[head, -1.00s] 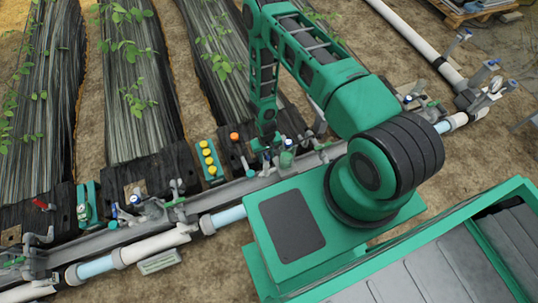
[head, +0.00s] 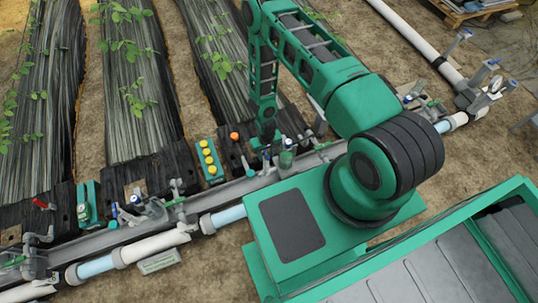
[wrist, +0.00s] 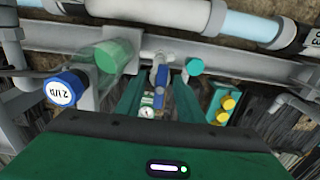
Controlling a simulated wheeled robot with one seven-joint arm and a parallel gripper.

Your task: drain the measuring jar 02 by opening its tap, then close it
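In the wrist view, a translucent green jar (wrist: 117,52), which looks like the measuring jar, stands left of my gripper. I cannot read a number 02 on it. A tap with a blue lever (wrist: 161,77) is right of the jar. My gripper (wrist: 156,92) has its two green fingers apart, one on each side of the lever; I cannot tell whether either touches it. In the head view, my gripper (head: 267,141) is low over the pipe rail, beside the green jar (head: 287,159); its fingers are too small there to make out. Any liquid level is unclear.
A blue cap (wrist: 64,89) with a white label sits left of the jar. A green block with yellow buttons (head: 209,158) and an orange knob (head: 234,137) lie left of my gripper. White pipe (head: 150,247) and levers run along the metal rail (head: 232,191).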

